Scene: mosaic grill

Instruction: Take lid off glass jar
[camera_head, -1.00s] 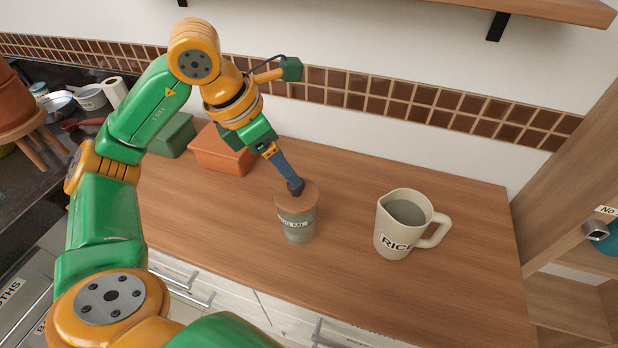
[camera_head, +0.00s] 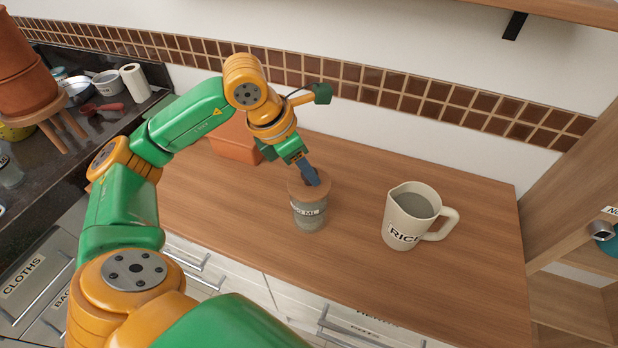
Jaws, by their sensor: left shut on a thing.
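The glass jar (camera_head: 308,217) stands upright on the wooden counter, left of the middle, with a label on its front. Its round brown lid (camera_head: 300,191) sits on top of the jar; I see no clear gap between them. My left gripper (camera_head: 314,180) comes down from the upper left and is shut on the lid at its top. The fingertips hide the part they grip. My right gripper is not in view.
A cream pitcher labelled RICE (camera_head: 404,232) stands to the right of the jar. A terracotta box (camera_head: 232,141) sits at the back left, partly behind my arm. The wooden counter (camera_head: 350,265) is clear in front and between jar and pitcher.

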